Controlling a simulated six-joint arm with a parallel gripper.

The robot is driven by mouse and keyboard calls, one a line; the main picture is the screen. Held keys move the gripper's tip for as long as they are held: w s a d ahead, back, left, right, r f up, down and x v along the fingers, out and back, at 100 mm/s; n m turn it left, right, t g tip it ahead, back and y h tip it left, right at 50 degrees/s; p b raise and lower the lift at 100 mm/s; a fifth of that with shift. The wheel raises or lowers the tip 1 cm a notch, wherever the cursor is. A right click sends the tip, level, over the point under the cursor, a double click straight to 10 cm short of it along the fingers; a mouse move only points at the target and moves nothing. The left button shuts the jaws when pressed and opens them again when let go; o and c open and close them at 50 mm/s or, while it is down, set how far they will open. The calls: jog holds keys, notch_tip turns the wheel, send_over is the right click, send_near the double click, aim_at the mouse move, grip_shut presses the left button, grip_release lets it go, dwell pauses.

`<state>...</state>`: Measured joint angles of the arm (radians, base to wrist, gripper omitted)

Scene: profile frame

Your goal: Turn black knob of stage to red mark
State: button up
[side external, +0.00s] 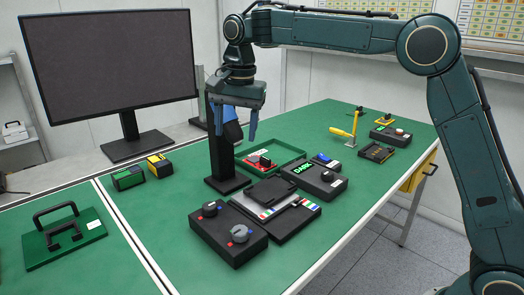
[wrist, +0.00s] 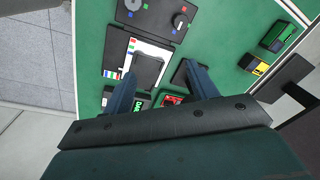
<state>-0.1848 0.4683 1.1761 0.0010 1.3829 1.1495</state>
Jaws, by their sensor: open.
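The stage (side external: 285,222) is a low dark device near the table's front edge, with a white scale strip and coloured marks, red among them. A black plate (side external: 269,190) lies on it. A small black knob (side external: 296,202) seems to stand at its right side; its turn angle is too small to read. The stage also shows in the wrist view (wrist: 152,47), its plate (wrist: 148,70) between the finger outlines. My gripper (side external: 236,132) is open and empty, well above the table, fingers pointing down. In the wrist view its fingers (wrist: 160,70) partly hide the stage's surroundings.
A black box (side external: 225,250) with two knobs and coloured dots stands left of the stage. A dark box with a green display (side external: 318,180) stands right. A green tray (side external: 283,150) lies farther back. Free green table lies left of the knob box.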

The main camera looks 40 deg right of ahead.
aim_at(210, 205)
jog(key=w+a+f+m+g, duration=0.1)
jog(key=w+a+f+m, duration=0.2)
jog(key=w+f, duration=0.3)
notch_tip(210, 205, down, 2)
jog(key=shift+w+a+f, duration=0.1)
jog(key=shift+w+a, duration=0.3)
jog(key=shift+a, duration=0.5)
jog(key=shift+f, duration=0.15)
notch_tip(210, 205, down, 14)
jog(key=shift+r, duration=0.25)
jog(key=c, duration=1)
